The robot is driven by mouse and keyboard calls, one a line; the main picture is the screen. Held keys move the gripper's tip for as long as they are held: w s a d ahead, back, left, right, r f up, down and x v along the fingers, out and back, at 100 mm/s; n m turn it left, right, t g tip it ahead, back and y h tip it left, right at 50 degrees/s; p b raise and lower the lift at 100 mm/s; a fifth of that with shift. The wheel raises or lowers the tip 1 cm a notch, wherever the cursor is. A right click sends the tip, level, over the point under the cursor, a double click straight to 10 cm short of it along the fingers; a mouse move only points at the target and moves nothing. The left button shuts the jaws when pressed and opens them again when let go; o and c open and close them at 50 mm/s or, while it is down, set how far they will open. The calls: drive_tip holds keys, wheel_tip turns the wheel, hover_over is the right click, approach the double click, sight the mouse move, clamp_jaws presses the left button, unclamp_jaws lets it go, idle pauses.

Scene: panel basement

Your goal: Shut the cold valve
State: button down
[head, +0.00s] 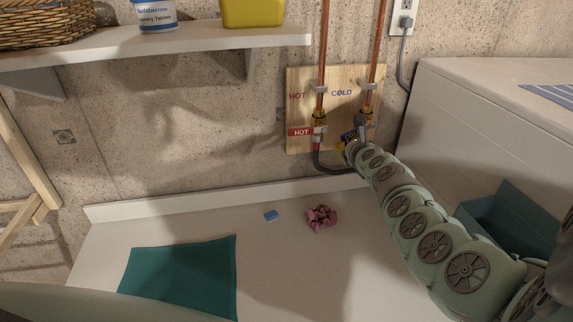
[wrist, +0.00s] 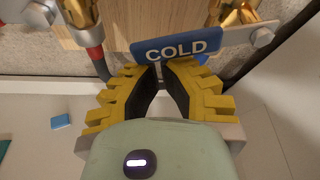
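The cold valve (head: 368,116) is a brass fitting on the right copper pipe, on a wooden board marked HOT and COLD. My gripper (head: 352,143) is at its lower left and hides part of it. In the wrist view brass parts (wrist: 234,12) show at the top, above the blue COLD tag (wrist: 176,46). The yellow fingers of my gripper (wrist: 161,68) are just below that tag, their tips close together with a narrow gap. Whether they hold anything is hidden by the tag.
The hot valve (head: 319,118), with a red HOT tag (head: 300,132), is close on the left. A dark hose (head: 332,170) loops below. A pink crumpled cloth (head: 321,218), blue block (head: 271,215) and teal cloth (head: 182,273) lie on the white surface. A white appliance (head: 470,115) stands right.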

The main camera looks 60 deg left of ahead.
drive_tip(key=shift+s+a+r+m+g+y+p, duration=0.15)
drive_tip(key=shift+s+r+m+g+p, duration=0.15)
drive_tip(key=shift+r+m+p, duration=0.35)
drive_tip(key=shift+s+a+r+m+g+y+p, duration=0.15)
drive_tip(key=shift+s+r+m+g+p, duration=0.15)
drive_tip(key=shift+r+m+p, duration=0.35)
drive_tip(key=shift+w+f, duration=0.1)
drive_tip(key=shift+w, duration=0.05)
drive_tip(key=shift+w+d+b, duration=0.35)
drive_tip(key=shift+w, duration=0.3)
wheel_tip(320, 180, down, 4)
drive_tip(key=b, duration=0.2)
drive_tip(key=p+v, duration=0.2)
drive_tip(key=v, duration=0.8)
drive_tip(key=shift+s, duration=0.25)
drive_tip(key=shift+a, duration=0.15)
